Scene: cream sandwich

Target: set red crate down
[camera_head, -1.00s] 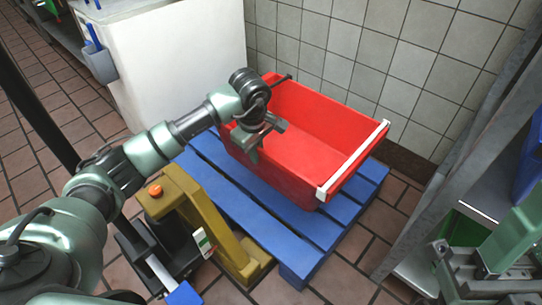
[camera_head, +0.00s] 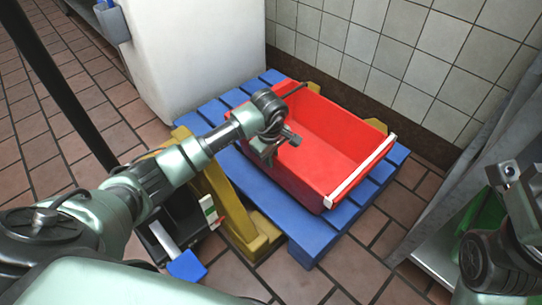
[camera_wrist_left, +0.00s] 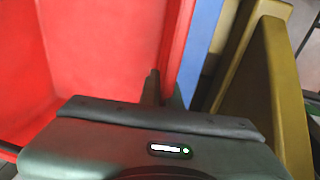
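The red crate (camera_head: 342,136) is over the blue pallet (camera_head: 307,244) in the head view. It looks level and empty, on or just above the slats; its underside is hidden. My left gripper (camera_head: 272,153) is at the crate's near left wall. In the left wrist view its fingers (camera_wrist_left: 166,90) straddle the red wall and look shut on it. My right gripper (camera_head: 508,178) is at the right edge, away from the crate; its fingers do not show clearly.
A yellow pallet jack (camera_head: 228,203) stands at the pallet's near left side. A white cabinet (camera_head: 195,50) is behind on the left, and a tiled wall (camera_head: 400,50) behind the crate. A grey metal rack (camera_head: 470,185) stands at the right.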

